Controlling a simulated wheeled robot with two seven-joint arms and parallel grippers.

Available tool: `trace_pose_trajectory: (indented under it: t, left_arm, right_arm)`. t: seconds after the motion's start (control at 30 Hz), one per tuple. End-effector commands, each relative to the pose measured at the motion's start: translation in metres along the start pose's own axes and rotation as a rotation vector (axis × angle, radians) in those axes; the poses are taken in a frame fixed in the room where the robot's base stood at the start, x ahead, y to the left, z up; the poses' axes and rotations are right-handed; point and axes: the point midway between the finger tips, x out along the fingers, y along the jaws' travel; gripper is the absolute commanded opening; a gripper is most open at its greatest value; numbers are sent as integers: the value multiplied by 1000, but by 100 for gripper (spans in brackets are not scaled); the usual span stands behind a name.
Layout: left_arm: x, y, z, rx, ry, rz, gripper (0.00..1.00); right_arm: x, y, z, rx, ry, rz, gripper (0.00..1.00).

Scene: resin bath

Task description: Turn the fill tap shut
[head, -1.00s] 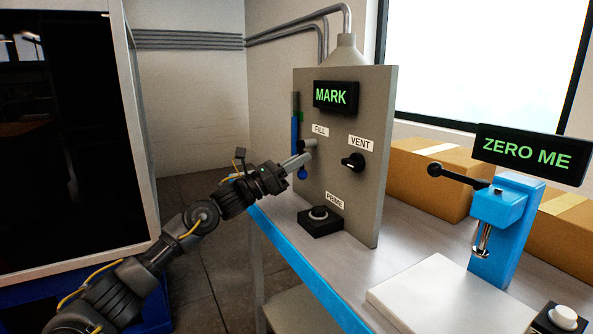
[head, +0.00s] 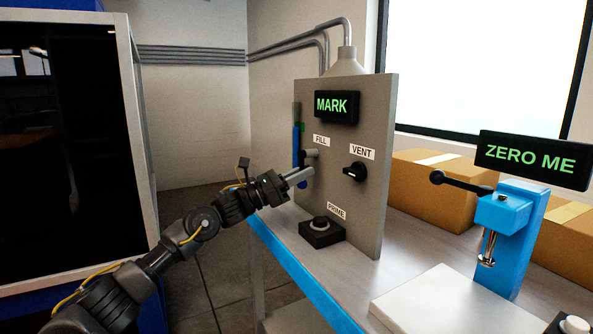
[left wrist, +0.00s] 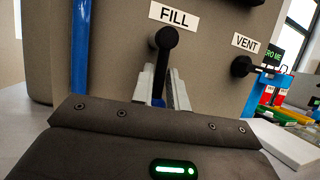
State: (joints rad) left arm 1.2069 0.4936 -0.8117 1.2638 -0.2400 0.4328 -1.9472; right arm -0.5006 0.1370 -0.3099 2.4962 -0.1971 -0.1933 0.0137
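The fill tap (head: 311,154) is a small dark tap under the FILL label on the grey panel (head: 383,120). In the left wrist view its round dark knob (left wrist: 166,38) is at the top centre, with a dark part reaching down from it. My left gripper (head: 300,177) is just below the tap, close to the panel face. I cannot tell whether a finger touches the tap. My right gripper is in neither view.
The vent tap (head: 355,171) is to the right, and the prime button (head: 321,230) sits below at the panel's foot. A blue gauge tube (head: 296,150) runs along the panel's left edge. A blue press (head: 507,230) and boxes (head: 425,185) stand further right on the bench.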

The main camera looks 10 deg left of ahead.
Motion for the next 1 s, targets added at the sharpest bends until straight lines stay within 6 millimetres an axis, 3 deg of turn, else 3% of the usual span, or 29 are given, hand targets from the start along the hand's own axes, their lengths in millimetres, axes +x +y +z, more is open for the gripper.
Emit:
trace_pose_trajectory:
  t: [0.13, 0.47, 0.57, 1.0]
  left_arm:
    - [-1, 0, -2, -2, 1, 0, 32]
    - [-6, 2, 3, 3, -5, 5, 32]
    - [-17, 2, 3, 3, -4, 7, 32]
    - [-98, 1, 2, 3, -3, 6, 32]
  right_arm:
    - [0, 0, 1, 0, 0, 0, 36]
    - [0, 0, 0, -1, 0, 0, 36]
    - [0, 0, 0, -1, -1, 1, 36]
    - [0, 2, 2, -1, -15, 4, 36]
